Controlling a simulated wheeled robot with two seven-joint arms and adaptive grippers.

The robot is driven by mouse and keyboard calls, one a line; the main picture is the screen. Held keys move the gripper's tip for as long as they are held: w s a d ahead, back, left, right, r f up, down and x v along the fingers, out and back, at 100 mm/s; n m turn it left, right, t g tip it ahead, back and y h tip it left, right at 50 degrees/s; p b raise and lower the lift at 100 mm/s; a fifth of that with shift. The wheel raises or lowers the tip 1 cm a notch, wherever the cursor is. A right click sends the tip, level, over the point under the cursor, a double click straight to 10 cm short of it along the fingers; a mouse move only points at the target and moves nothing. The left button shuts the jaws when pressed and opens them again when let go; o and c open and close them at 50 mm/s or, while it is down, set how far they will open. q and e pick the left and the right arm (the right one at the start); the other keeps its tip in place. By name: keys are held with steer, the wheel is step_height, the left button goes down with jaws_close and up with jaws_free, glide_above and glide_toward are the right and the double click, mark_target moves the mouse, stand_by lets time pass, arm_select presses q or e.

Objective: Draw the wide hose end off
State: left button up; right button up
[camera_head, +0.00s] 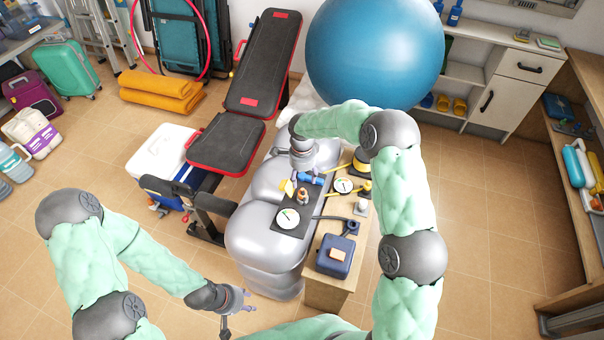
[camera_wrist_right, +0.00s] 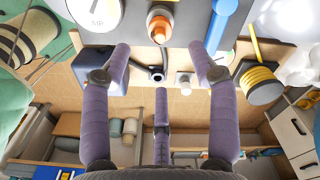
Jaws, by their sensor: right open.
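My right gripper (camera_head: 300,172) points down over the black mat on the grey inflated body (camera_head: 262,240). Its spread purple fingers are open and empty in the right wrist view (camera_wrist_right: 160,65). An orange-tipped fitting (camera_head: 303,196) stands on the mat just below it; it also shows in the wrist view (camera_wrist_right: 158,26). A dark hose end (camera_head: 352,227) lies on the wooden bench, and shows between the fingers in the wrist view (camera_wrist_right: 155,73), further off. I cannot tell whether it is joined to anything. My left gripper (camera_head: 236,308) hangs over the floor, fingers apart and empty.
A padded seat (camera_head: 226,143) stands left; floor right is clear.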

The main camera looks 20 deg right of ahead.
mark_target(302, 189)
step_height(302, 189, down, 10)
steer(key=shift+r+b, duration=0.15)
steer(key=shift+b, duration=1.05)
jaws_close()
